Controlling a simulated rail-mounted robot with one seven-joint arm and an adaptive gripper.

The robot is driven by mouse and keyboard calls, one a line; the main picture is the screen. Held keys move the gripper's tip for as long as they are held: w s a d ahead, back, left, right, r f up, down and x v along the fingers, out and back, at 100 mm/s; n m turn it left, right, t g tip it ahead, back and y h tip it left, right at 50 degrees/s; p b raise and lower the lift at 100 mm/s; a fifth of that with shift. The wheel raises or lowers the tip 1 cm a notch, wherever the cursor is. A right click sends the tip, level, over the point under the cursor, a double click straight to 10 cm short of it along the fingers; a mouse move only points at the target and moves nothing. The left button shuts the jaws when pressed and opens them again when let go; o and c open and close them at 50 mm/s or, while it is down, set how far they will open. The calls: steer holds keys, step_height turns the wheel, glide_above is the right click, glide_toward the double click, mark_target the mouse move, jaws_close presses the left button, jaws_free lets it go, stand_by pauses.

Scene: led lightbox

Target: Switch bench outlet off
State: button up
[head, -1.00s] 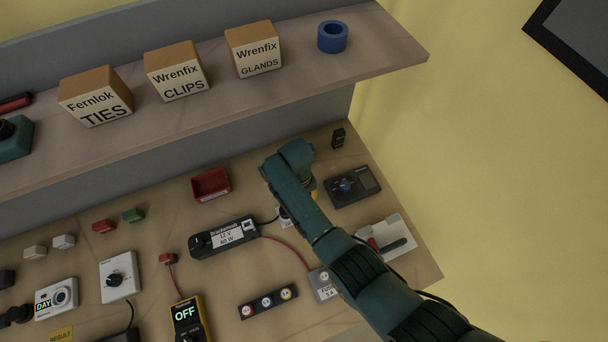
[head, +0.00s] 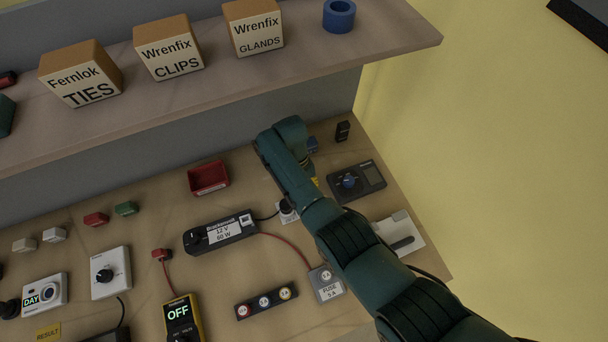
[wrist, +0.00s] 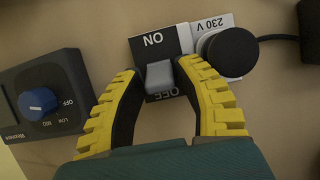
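The bench outlet (head: 287,215) is a small white plate with a black plug, partly hidden by my arm in the head view. In the wrist view its 230 V plate (wrist: 226,24) carries the round black plug (wrist: 229,53). Left of the plug is a dark switch plate (wrist: 154,42) marked ON and OFF, with a grey rocker (wrist: 160,75) between the words. I cannot tell which way the rocker is tilted. My gripper (wrist: 158,70) has its yellow fingers apart, one tip on each side of the rocker, with nothing held. In the head view my arm hides most of the gripper.
A dark device with a blue knob (wrist: 39,102) is close left of my fingers; the plug's cable (wrist: 277,38) runs right. In the head view, a red tray (head: 208,179) and a 12 V supply (head: 220,232) lie left of my arm. The shelf (head: 200,80) overhangs behind.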

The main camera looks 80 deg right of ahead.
steer(key=v, duration=1.2)
stand_by(0.4)
